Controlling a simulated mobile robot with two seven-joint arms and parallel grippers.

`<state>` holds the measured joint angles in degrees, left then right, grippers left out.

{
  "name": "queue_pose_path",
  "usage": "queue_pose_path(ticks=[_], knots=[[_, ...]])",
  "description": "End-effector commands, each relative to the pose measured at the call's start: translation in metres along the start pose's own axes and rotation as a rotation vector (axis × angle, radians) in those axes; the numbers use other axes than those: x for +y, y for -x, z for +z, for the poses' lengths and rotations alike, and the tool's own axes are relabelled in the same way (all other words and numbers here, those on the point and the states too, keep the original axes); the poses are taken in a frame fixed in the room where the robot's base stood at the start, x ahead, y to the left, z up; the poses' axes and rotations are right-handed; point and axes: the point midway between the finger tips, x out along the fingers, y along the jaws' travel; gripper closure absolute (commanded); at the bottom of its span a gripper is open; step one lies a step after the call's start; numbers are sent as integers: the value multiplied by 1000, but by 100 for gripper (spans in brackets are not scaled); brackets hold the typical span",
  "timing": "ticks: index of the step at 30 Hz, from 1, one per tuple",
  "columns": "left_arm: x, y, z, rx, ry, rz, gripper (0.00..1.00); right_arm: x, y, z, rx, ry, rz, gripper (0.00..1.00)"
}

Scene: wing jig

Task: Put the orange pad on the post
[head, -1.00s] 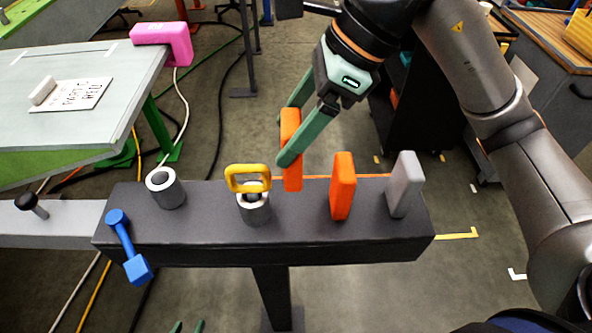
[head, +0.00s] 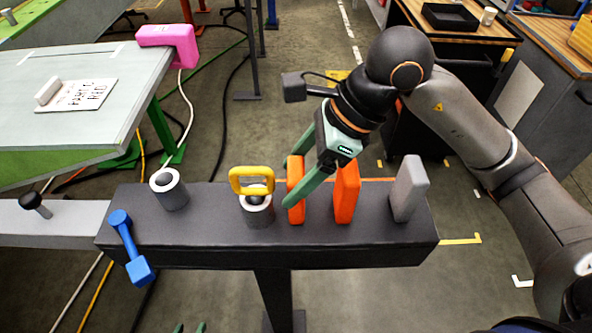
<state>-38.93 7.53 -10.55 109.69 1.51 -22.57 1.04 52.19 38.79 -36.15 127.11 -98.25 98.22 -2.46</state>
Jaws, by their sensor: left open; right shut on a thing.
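My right gripper (head: 291,179) is shut on an orange pad (head: 296,212), a narrow upright block. The pad is at the middle of the dark beam (head: 215,242), right of a grey cylinder with a pale rim (head: 257,211). I cannot tell whether its lower end touches the beam. A second orange pad (head: 345,196) stands upright just to the right. A second grey cylinder (head: 171,195) with a dark core stands further left; I cannot tell which piece is the post. My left gripper (head: 189,327) shows only its fingertips at the bottom edge, apart and empty.
A yellow ring-shaped handle (head: 251,181) is at the top of the middle cylinder. A grey block (head: 409,190) stands at the beam's right end. A blue tool (head: 130,250) hangs over the front left edge. A pale table (head: 120,62) with a pink block (head: 168,42) is behind left.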

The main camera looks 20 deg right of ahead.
Motion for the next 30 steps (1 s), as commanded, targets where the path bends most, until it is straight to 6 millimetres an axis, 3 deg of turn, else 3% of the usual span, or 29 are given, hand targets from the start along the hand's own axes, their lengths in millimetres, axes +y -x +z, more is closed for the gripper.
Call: queue_pose_path(ticks=[1,2,8,20,30], knots=[[0,-2,3,0,0,0,50,0,-3,-2,0,0,0,84],[0,-2,2,0,0,0,50,0,-2,-2,0,-1,0,24],[0,-1,2,0,0,0,50,0,-1,-1,1,-1,0,2],[0,1,-1,1,0,0,50,-1,8,1,0,-1,-3,0],[0,1,-1,1,0,0,50,-2,79,0,0,-3,-6,0]])
